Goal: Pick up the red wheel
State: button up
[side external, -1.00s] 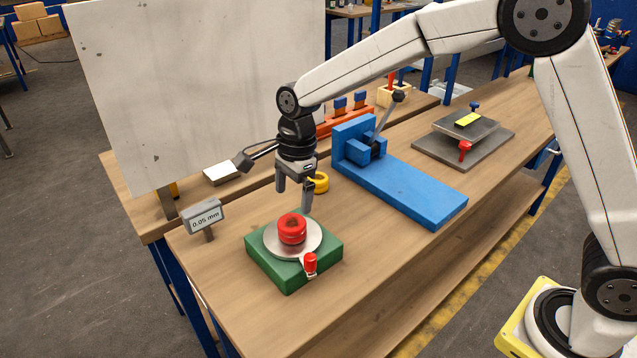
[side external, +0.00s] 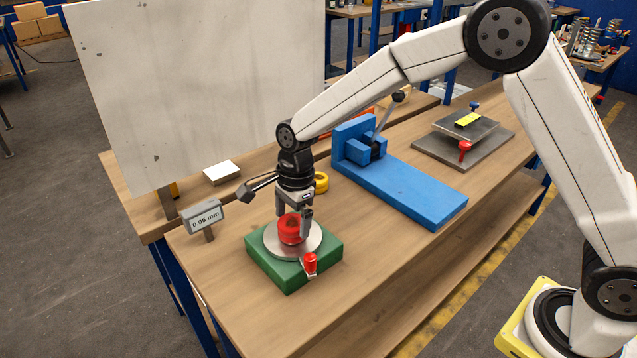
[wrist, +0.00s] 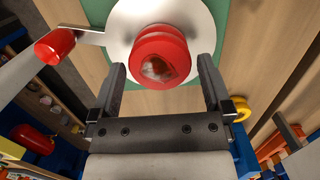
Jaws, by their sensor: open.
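The red wheel (side external: 291,229) sits on a round silver plate (side external: 275,245) on top of a green base (side external: 290,277). In the wrist view the red wheel (wrist: 161,58) lies just ahead of the fingertips, near the middle of the gap. My gripper (side external: 293,220) is open and has come down over the wheel, with one finger in front of its right side in the side view. In the wrist view my gripper (wrist: 163,75) has a finger to each side, with nothing held. Whether either finger touches the wheel I cannot tell.
A red knob (side external: 310,262) stands at the green base's front corner. A yellow ring (side external: 320,182) lies behind my gripper. A blue fixture (side external: 400,185) with a lever is to the right, and a small display (side external: 204,215) reading 0.05 mm stands left. The bench front right is clear.

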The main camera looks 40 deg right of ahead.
jog(key=shift+a+f, duration=0.1)
jog(key=shift+f, duration=0.75)
jog(key=c, duration=1.3)
jog(key=shift+r, duration=0.15)
jog(key=shift+r, duration=1.45)
jog(key=s+d+r, duration=0.3)
jog(key=s+r, duration=0.7)
jog(key=s, duration=0.3)
jog(key=shift+s+d, duration=0.25)
